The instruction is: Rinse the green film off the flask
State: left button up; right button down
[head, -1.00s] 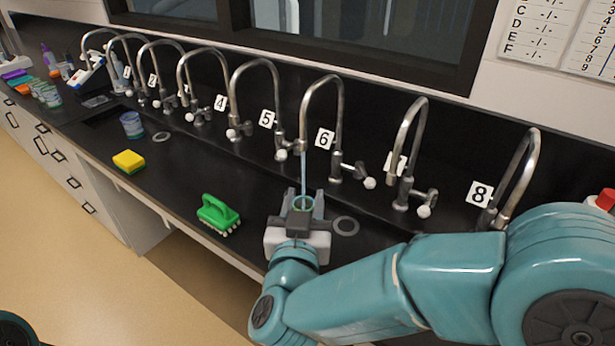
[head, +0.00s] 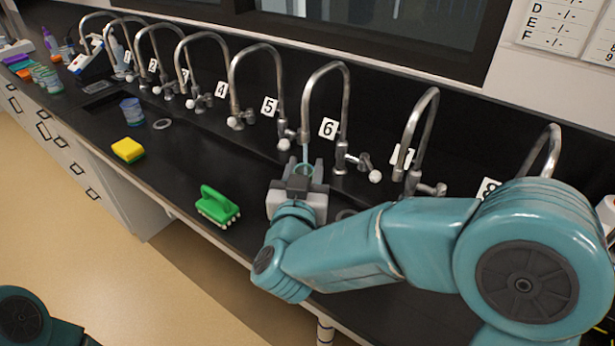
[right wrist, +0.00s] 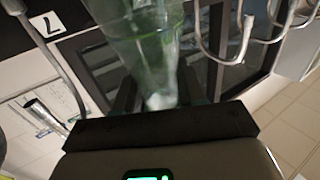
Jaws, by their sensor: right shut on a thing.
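My right gripper (head: 300,178) is shut on the flask and holds it beneath the spout of tap 6 (head: 344,100). A thin pale-blue stream (head: 305,153) runs from the spout down to the flask mouth. In the head view only the flask's rim (head: 304,170) shows clearly; the gripper hides most of its body. In the right wrist view the clear flask (right wrist: 145,45) stands between dark fingers (right wrist: 158,88) and looks green-tinted. Blur keeps me from telling how much film is on it. My left gripper is out of view.
A green brush (head: 218,206) and a yellow sponge (head: 128,149) lie on the black counter (head: 175,185) to the left. A blue-tinted beaker (head: 132,112) stands farther left. Other numbered taps line the back, with the tap at 7 (head: 428,125) close on the right.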

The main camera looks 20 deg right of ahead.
jog(key=w+d+f, duration=0.1)
jog(key=w, duration=0.7)
jog(key=shift+w+d+f, duration=0.15)
jog(key=shift+d+f, duration=0.1)
jog(key=shift+f, duration=0.15)
jog(key=shift+w, duration=0.15)
jog(key=shift+d, duration=0.1)
jog(key=shift+d, duration=0.5)
jog(key=shift+a, duration=0.15)
jog(key=shift+a, duration=0.5)
jog(key=shift+d, duration=0.15)
